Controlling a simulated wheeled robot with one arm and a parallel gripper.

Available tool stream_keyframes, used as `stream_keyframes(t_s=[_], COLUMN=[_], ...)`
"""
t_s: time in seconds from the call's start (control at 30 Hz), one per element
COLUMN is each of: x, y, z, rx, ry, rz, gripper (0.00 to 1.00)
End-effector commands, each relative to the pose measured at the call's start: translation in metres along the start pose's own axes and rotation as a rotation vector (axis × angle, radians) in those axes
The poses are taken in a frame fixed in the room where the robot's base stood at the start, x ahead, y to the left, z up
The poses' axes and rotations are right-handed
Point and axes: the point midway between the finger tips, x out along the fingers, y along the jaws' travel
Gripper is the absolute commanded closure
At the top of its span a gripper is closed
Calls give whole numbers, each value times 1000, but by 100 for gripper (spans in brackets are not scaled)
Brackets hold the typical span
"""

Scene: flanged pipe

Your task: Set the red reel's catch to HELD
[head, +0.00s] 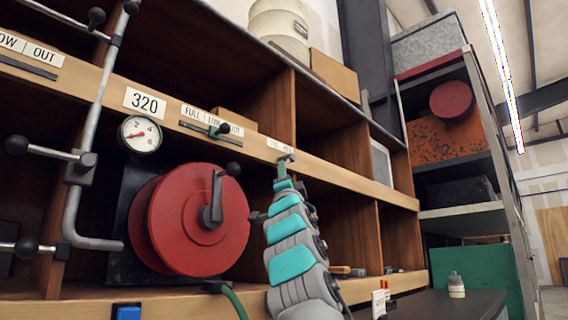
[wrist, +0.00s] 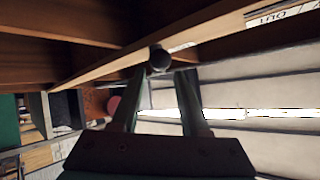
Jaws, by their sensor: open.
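The red reel (head: 200,220) with a dark crank (head: 213,200) on its face stands in the left shelf bay in the head view. Up and right of it, a small label (head: 280,146) sits on the wooden rail; its words are too small to read. My gripper (head: 284,172) is raised right at that spot and hides part of what is there. In the wrist view, my gripper (wrist: 160,82) is open, and a round black knob (wrist: 160,59) shows at the gap between its fingertips. I cannot tell whether they touch it, nor the catch's setting.
A slider (head: 220,130) labelled FULL, LOW and OUT is left on the same rail. A gauge (head: 140,134) and grey pipe (head: 97,110) with black-knobbed levers stand further left. A green hose (head: 235,302) lies below. Open shelf bays lie behind my arm.

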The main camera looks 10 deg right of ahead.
Motion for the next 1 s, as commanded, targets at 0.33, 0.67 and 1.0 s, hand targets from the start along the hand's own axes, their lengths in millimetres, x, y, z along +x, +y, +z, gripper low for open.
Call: stream_keyframes(t_s=[0.33,0.67,1.0], x=[45,62,62], y=[-2,1,2], z=[-1,0,0], rx=[-1,-3,-2], ry=[-1,-1,-1], rz=[6,5,4], gripper=[55,55,55])
